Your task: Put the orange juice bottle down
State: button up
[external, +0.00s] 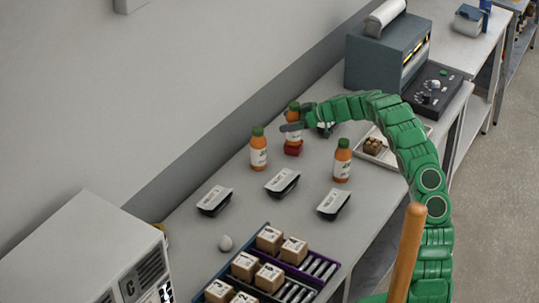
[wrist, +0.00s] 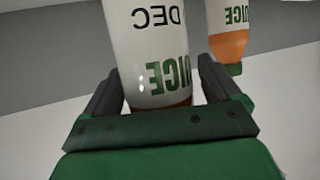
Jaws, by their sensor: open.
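An orange juice bottle (external: 293,118) with a green cap stands upright on the grey table, at or on a small red object (external: 293,148). My gripper (external: 299,117) is at this bottle and partly hides it. In the wrist view the bottle (wrist: 150,50) is between the two open fingers of my gripper (wrist: 157,85); its label reads upside down. I cannot tell whether a finger touches it. Another juice bottle (external: 258,151) stands to the left, and a third (external: 342,161) to the right. One other bottle (wrist: 228,40) shows in the wrist view.
Several black-and-white trays (external: 282,183) lie in front of the bottles. A divided rack with boxes (external: 269,240) is at the front. A white tray with brown items (external: 373,146) is under my arm, and a grey machine (external: 385,60) stands behind.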

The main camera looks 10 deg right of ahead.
jog(key=v, duration=1.2)
dwell(6.5)
